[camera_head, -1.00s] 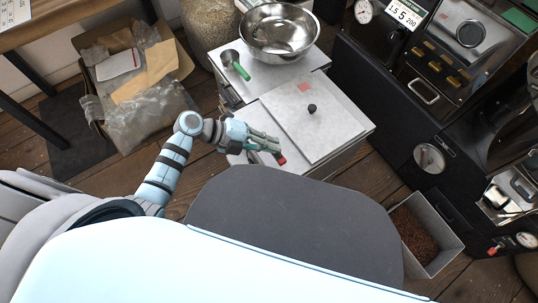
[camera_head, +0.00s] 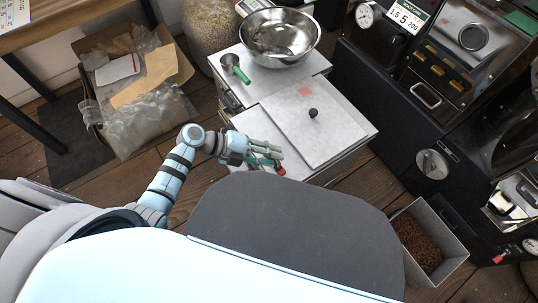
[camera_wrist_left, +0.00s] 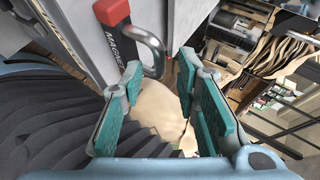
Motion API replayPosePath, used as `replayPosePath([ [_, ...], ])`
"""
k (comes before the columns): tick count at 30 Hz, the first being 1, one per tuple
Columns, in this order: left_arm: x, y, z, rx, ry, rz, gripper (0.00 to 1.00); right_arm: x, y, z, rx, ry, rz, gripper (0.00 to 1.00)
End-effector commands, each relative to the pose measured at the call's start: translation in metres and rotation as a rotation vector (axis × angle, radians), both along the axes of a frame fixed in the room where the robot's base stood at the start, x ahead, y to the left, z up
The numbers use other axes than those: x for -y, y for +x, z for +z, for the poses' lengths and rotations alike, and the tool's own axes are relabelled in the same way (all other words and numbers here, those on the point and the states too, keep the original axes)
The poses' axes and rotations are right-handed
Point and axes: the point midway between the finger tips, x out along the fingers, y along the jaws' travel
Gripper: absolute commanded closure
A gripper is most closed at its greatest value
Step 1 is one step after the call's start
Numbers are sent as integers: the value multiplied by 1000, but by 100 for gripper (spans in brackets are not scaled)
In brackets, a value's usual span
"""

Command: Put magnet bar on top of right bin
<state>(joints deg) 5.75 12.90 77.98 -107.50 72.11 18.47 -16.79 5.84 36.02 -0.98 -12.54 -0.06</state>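The magnet bar (camera_wrist_left: 112,36) shows in the left wrist view as a bar with a red end, lettering and a bent metal handle. In the head view only a bit of its red part (camera_head: 281,170) shows beside my fingers, at the front edge of the right bin. The right bin (camera_head: 340,158) is a pale box with a square lid (camera_head: 300,135) and black knob on top. My left gripper (camera_head: 281,161) is at the bin's front left corner. In the left wrist view my left gripper (camera_wrist_left: 160,85) is open, with the handle near its fingertips. My right gripper is out of view.
The left bin (camera_head: 250,98) carries a steel bowl (camera_head: 280,37) and a green-handled scoop (camera_head: 235,68). A cardboard box (camera_head: 140,85) with wrapping stands at left. The black roasting machine (camera_head: 400,120) is at right, with a bean-filled tray (camera_head: 449,235) below it.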

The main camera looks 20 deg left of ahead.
Motion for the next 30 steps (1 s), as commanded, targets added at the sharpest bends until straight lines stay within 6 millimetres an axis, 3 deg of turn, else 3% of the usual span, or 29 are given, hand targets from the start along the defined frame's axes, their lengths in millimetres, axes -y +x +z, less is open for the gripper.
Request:
replayPosePath([
  [5, -19, -7, 14, -1, 3, 0, 71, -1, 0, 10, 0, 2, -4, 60],
  [15, -89, -32, 58, -1, 4, -1, 71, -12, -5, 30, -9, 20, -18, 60],
  [27, -97, -34, 62, 1, -6, 5, 71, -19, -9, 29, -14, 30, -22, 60],
  [30, -91, -23, 58, -9, -126, 143, 71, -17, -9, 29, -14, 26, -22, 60],
])
